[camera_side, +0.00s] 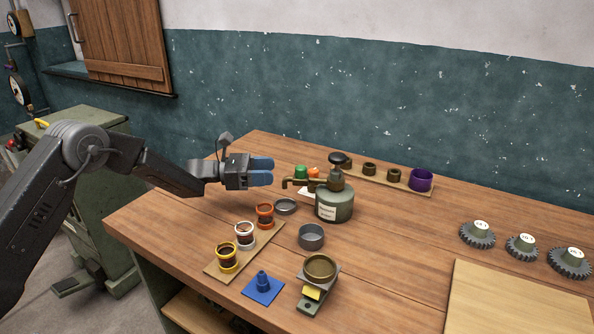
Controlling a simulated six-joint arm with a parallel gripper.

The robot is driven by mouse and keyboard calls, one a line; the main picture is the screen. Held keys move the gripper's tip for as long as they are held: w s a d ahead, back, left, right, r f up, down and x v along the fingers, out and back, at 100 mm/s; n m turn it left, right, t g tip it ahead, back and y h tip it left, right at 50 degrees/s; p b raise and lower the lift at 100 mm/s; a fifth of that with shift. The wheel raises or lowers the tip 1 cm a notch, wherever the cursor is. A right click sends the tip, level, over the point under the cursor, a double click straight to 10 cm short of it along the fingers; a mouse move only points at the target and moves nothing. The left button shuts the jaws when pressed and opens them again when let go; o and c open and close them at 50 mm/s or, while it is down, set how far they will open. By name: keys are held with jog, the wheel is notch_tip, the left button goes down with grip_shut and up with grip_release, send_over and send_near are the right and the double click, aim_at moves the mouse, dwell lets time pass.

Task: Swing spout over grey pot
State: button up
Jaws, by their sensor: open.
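A grey-green dispenser (335,205) with a pale label stands upright on the wooden bench. Its brass spout (300,182) points left, with the tip turned down roughly above a shallow grey dish (286,207). A grey pot (311,238) stands in front of the dispenser, apart from the spout tip. My gripper (268,171), with blue fingers, is open and empty. It is in the air just left of the spout tip and appears apart from it.
A board (215,268) holds several ringed jars at the front left. A blue square with a peg (263,284) and a brass cup on a stand (319,270) are in front. A rack with a purple cup (420,180) stands behind. Gears (522,246) and a pale board (510,300) lie right.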

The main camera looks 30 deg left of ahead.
aim_at(297, 167)
jog(key=x, duration=0.8)
jog(key=shift+s, duration=0.1)
grip_shut()
